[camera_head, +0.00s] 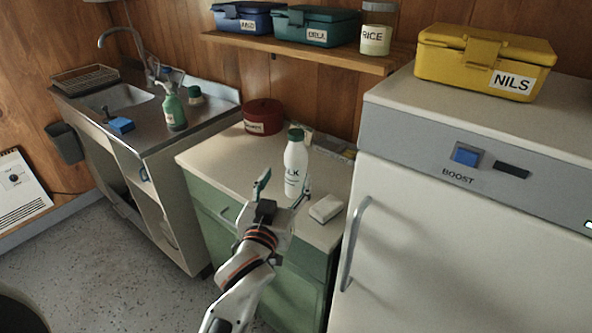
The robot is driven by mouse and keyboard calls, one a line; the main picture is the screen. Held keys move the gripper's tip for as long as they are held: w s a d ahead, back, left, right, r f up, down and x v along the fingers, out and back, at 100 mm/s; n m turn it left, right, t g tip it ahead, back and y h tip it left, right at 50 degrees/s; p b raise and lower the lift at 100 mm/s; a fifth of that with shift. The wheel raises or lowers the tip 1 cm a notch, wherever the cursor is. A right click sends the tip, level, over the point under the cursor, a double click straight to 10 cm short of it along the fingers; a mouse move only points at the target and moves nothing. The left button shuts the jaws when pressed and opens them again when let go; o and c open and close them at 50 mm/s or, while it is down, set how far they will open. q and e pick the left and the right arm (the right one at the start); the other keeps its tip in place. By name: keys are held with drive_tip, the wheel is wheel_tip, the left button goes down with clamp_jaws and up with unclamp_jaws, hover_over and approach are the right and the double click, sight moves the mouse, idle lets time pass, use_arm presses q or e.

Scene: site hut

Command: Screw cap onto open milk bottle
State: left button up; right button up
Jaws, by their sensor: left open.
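The white milk bottle (295,166) stands upright on the cream counter, with the letters "LK" of its label showing. A dark green cap (295,135) sits on top of the bottle's neck; I cannot tell whether it is screwed tight. My left gripper (283,188) is open and empty, in front of the bottle's lower part. Its fingers are spread to the left and right of the bottle in the picture; I cannot tell if either touches it. My right gripper is not in view.
A red tin (263,117) stands left of the bottle, and a small pale block (325,208) lies to its right. The tall white fridge (450,240) bounds the counter on the right. A wooden shelf (300,50) hangs above. The sink unit (150,118) is left.

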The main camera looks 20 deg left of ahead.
sight(293, 164)
use_arm(q)
drive_tip(key=shift+w, duration=1.25)
drive_tip(key=shift+w, duration=0.1)
drive_tip(key=w, duration=0.5)
drive_tip(key=shift+a, duration=0.15)
drive_tip(key=shift+r, duration=0.1)
drive_tip(key=c, duration=1.4)
